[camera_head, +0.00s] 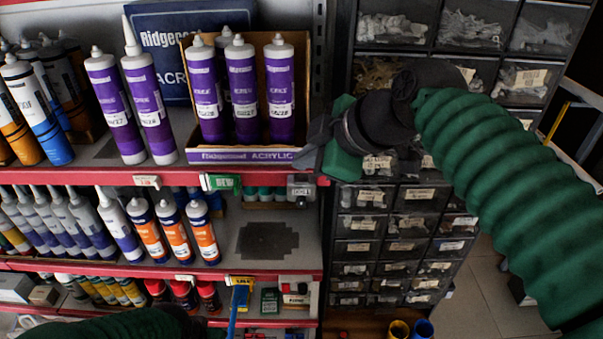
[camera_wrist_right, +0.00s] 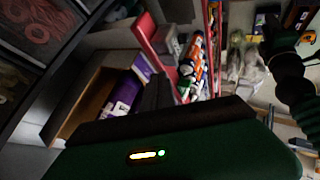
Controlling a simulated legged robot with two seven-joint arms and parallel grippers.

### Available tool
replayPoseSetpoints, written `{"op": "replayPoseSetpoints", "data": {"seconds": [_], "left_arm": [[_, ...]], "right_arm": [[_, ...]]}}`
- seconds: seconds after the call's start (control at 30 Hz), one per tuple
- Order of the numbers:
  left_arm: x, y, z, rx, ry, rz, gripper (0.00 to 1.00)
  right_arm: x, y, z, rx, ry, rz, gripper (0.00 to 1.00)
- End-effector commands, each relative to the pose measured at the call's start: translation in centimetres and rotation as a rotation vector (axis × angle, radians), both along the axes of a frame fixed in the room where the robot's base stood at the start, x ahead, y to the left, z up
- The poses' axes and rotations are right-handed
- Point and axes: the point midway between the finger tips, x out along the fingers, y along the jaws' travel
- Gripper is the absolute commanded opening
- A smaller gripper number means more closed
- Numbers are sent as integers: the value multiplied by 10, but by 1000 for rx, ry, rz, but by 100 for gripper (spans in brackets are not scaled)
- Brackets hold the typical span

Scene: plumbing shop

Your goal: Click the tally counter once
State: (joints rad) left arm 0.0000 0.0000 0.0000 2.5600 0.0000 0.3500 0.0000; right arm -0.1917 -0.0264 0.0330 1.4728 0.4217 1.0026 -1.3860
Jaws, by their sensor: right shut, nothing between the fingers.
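A small grey and dark device that looks like the tally counter (camera_head: 300,187) sits at the right end of the upper red shelf edge in the head view. My right gripper (camera_head: 308,152) is just above it, beside the right corner of the acrylic box, and a gap shows between them. In the right wrist view its dark fingers (camera_wrist_right: 156,94) are together and empty. I cannot make out the counter surely in that view. My left arm lies along the bottom left of the head view; its fingertips cannot be made out.
An open box (camera_head: 240,156) of purple cartridges stands on the upper shelf (camera_head: 100,177), left of my right gripper. A green tag (camera_head: 221,182) hangs on the same edge. A dark drawer cabinet (camera_head: 405,195) stands at the right. A blue-handled tool (camera_head: 236,300) hangs lower down.

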Motion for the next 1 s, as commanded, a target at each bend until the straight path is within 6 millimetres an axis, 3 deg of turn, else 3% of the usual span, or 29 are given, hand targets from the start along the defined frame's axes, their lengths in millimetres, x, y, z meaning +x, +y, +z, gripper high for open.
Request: {"op": "replayPoseSetpoints", "data": {"seconds": [0.57, 1.0], "left_arm": [[0, 0, 47, 0, 0, 0, 27], [0, 0, 46, 0, 0, 0, 27]], "right_arm": [[0, 0, 60, 0, -1, 0, 0], [0, 0, 60, 0, 0, 0, 0]]}}
